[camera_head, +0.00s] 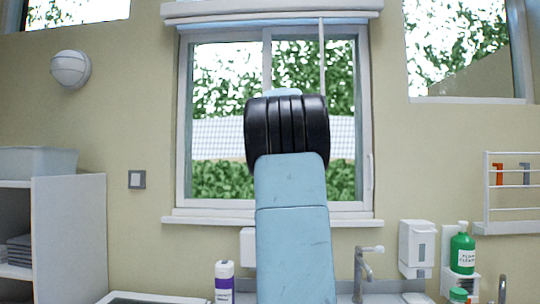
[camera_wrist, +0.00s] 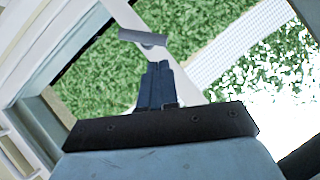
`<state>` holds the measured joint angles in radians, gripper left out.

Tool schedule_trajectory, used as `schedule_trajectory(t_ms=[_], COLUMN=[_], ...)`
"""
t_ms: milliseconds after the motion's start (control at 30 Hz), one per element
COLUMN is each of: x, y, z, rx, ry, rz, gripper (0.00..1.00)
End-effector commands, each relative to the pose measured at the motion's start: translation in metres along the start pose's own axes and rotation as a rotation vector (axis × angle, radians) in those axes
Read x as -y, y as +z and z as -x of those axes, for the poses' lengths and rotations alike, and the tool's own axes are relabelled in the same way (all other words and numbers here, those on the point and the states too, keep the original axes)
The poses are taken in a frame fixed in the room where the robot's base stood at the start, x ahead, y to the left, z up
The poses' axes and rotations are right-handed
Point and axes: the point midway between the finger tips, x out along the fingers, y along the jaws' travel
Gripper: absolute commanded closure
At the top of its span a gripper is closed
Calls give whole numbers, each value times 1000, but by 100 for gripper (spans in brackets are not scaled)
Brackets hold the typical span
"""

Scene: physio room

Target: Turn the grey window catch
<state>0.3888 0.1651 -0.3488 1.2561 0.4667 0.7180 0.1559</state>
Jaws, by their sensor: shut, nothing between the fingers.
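The grey window catch (camera_wrist: 142,38) shows in the wrist view, a short flat handle on a round base, lying across the white window bar. My gripper (camera_wrist: 158,66) is in the wrist view, with its two dark blue fingers shut together and empty. The fingertips point at the catch and appear just short of it, with a small gap in the picture. I cannot tell the depth between them. In the head view my raised arm covers the middle of the window (camera_head: 185,120), and the catch and the fingers are hidden behind it.
A white sill (camera_head: 190,217) runs below the window, and a thin rod (camera_head: 321,60) hangs from the blind at its upper right. Below are a tap (camera_head: 362,265), a white dispenser (camera_head: 415,245), a green bottle (camera_head: 462,248) and a white bottle (camera_head: 224,280).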

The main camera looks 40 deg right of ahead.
Motion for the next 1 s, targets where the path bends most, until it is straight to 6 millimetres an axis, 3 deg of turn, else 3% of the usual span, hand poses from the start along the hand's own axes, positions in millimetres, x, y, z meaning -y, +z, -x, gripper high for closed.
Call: schedule_trajectory(t_ms=[567,1000], x=[-5,-26], y=[-4,-17], z=[8,20], rx=[-3,1], ry=[5,-57], rz=[-11,-119], gripper=[100,100])
